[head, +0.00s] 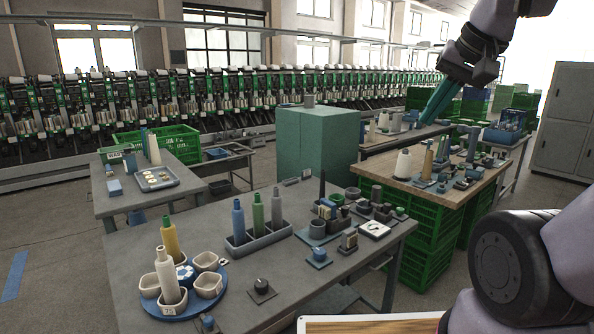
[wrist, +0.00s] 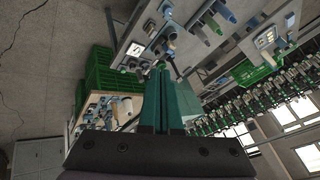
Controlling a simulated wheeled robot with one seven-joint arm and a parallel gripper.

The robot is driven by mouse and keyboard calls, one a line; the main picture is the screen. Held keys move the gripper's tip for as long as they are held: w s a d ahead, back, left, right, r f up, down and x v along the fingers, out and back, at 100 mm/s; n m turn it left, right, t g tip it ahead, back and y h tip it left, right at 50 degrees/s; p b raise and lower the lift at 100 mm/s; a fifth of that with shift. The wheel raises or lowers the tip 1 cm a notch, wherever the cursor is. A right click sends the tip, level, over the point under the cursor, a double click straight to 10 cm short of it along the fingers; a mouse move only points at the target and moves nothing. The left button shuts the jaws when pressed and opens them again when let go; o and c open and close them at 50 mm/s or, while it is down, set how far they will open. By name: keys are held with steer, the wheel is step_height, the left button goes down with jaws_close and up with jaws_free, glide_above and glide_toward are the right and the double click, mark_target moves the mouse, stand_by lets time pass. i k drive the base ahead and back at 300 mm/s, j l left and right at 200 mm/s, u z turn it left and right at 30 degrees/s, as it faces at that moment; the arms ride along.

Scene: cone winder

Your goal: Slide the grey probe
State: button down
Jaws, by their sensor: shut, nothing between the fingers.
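I cannot make out for sure which thing is the grey probe. A thin dark upright rod (head: 322,188) stands near the back of the front grey table (head: 150,250), among small blocks and cups. My gripper (head: 434,112) is raised at the upper right of the head view, above the wooden-topped table and apart from everything. Its green fingers also show in the wrist view (wrist: 161,72), closed together with nothing between them. In the wrist view the tables appear tilted, beyond the fingertips.
A blue round tray (head: 216,304) with cups and bottles stands at the front table's left end. Behind it is a rack (head: 262,240) of bottles. A dark knob (head: 262,285) sits near the front edge. Green crates (head: 430,232) support the wooden-topped table (head: 455,192).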

mark_target(384, 213)
steer(key=i+l+z, duration=0.1)
steer(key=i+l, duration=0.15)
steer(key=i, duration=0.25)
steer(key=i+l+z, duration=0.1)
steer(key=i, duration=0.4)
steer(key=l, duration=0.1)
